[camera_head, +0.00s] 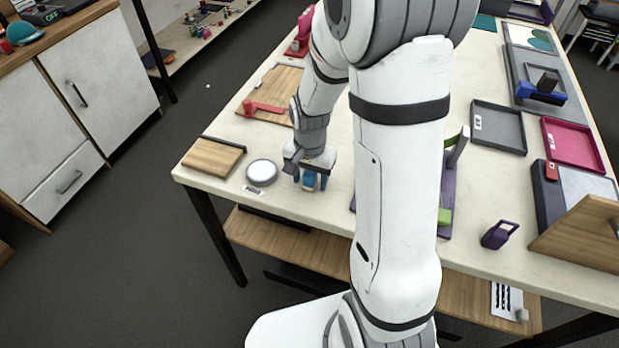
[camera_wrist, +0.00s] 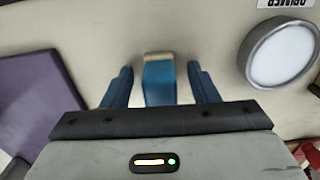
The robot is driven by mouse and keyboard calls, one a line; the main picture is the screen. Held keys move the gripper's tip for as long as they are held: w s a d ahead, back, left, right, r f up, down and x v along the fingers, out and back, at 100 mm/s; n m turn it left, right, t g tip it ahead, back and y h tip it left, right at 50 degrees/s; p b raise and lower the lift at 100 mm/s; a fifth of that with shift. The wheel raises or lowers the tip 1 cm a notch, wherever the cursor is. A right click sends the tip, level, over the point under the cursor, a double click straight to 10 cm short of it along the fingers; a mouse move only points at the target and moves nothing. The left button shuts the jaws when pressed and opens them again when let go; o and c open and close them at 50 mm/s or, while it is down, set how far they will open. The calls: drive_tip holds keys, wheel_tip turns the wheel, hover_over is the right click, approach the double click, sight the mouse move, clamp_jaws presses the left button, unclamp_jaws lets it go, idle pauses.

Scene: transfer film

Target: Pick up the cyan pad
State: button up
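A small blue block with a pale beige end (camera_wrist: 159,84) lies on the light tabletop; it looks like the cyan pad, though its colour is closer to blue. My gripper (camera_wrist: 159,68) is open, with one blue finger on each side of the block and a visible gap on both sides. In the head view my gripper (camera_head: 310,183) is low over the table's front edge, and the block (camera_head: 309,179) shows as a small blue patch between the fingers. I cannot tell the exact height of the fingers above the table.
A round white-topped dish (camera_head: 262,172) stands close to the left of my gripper, with a wooden block (camera_head: 212,157) beyond it. A purple plate (camera_head: 447,190) lies to the right, partly behind my arm. Grey (camera_head: 498,127) and magenta (camera_head: 573,145) trays lie farther right.

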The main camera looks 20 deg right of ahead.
drive_tip(key=c, duration=1)
drive_tip(key=shift+r, duration=0.15)
wheel_tip(320, 180, up, 10)
drive_tip(key=shift+f+b, duration=0.1)
drive_tip(key=shift+b, duration=0.25)
drive_tip(key=o, duration=0.3)
drive_tip(key=shift+c, duration=1.1)
